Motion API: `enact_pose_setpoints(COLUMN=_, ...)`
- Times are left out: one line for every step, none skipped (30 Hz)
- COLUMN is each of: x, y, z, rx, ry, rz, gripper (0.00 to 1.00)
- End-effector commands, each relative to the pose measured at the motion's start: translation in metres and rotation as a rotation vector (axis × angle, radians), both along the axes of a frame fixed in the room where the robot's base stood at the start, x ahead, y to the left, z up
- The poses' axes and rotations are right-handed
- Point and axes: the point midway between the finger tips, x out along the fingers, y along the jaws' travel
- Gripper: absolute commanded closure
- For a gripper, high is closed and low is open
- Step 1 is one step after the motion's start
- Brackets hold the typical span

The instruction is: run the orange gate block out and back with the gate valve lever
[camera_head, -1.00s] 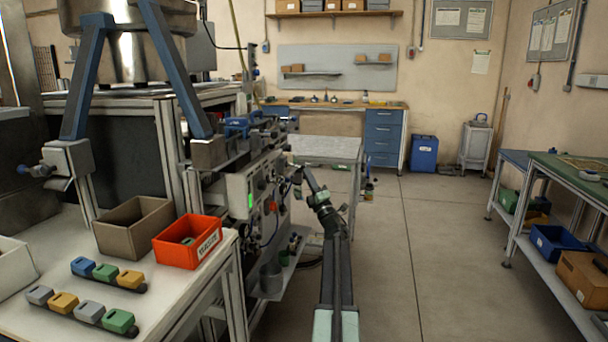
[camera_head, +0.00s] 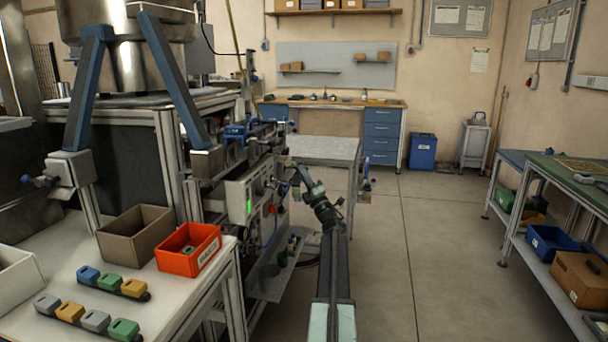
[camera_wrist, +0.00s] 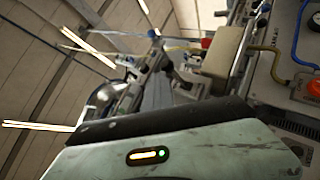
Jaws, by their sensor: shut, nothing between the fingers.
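The machine front panel (camera_head: 236,200) with its green light stands left of my arm in the head view. A small round red-orange part (camera_head: 272,208) shows on it, and a red-orange knob (camera_wrist: 313,88) is at the right edge of the wrist view. I cannot pick out the orange gate block or tell which part is the gate valve lever. My gripper (camera_head: 289,183) is small and dark at the arm's end, close in front of the panel. It is shut and empty. I cannot tell whether it touches anything. The wrist view shows mostly my own pale housing at the bottom.
An orange bin (camera_head: 188,262), a brown bin (camera_head: 137,236) and rows of coloured blocks stand on the white table at left. A grey table (camera_head: 325,149) stands behind my arm. The green-topped bench (camera_head: 570,180) is at right. The floor (camera_head: 440,260) between is clear.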

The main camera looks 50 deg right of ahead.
Motion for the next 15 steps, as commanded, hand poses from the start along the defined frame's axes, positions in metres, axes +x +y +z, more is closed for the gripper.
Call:
enact_pose_setpoints(x=-0.0001, y=-0.0028, z=-0.0008, rx=0.003, ry=0.003, rz=-0.005, gripper=1.0)
enact_pose_setpoints(x=-0.0005, y=-0.003, z=-0.0008, rx=0.004, ry=0.003, rz=-0.006, gripper=1.0)
enact_pose_setpoints(x=-0.0008, y=-0.0034, z=-0.0009, rx=0.005, ry=0.003, rz=-0.007, gripper=1.0)
enact_pose_setpoints(x=-0.0011, y=-0.0037, z=-0.0008, rx=0.005, ry=0.002, rz=-0.007, gripper=1.0)
enact_pose_setpoints(x=-0.0014, y=-0.004, z=-0.0008, rx=0.005, ry=0.002, rz=-0.007, gripper=1.0)
enact_pose_setpoints(x=-0.0017, y=-0.0044, z=-0.0009, rx=0.006, ry=0.002, rz=-0.008, gripper=1.0)
enact_pose_setpoints(x=-0.0019, y=-0.0046, z=-0.0009, rx=0.006, ry=0.001, rz=-0.009, gripper=1.0)
enact_pose_setpoints(x=-0.0022, y=-0.0048, z=-0.0009, rx=0.006, ry=0.002, rz=-0.009, gripper=1.0)
enact_pose_setpoints(x=-0.0024, y=-0.0051, z=-0.0009, rx=0.007, ry=0.002, rz=-0.01, gripper=1.0)
enact_pose_setpoints(x=-0.0027, y=-0.0053, z=-0.0009, rx=0.007, ry=0.002, rz=-0.01, gripper=1.0)
enact_pose_setpoints(x=-0.0028, y=-0.0053, z=-0.001, rx=0.007, ry=0.002, rz=-0.01, gripper=1.0)
enact_pose_setpoints(x=-0.003, y=-0.0047, z=-0.0014, rx=0.006, ry=0.001, rz=-0.01, gripper=1.0)
enact_pose_setpoints(x=-0.0031, y=-0.0036, z=-0.0021, rx=0.006, ry=0.001, rz=-0.01, gripper=1.0)
enact_pose_setpoints(x=-0.0033, y=-0.002, z=-0.0031, rx=0.006, ry=0.001, rz=-0.009, gripper=1.0)
enact_pose_setpoints(x=-0.0038, y=0.0008, z=-0.005, rx=0.006, ry=0.001, rz=-0.007, gripper=1.0)
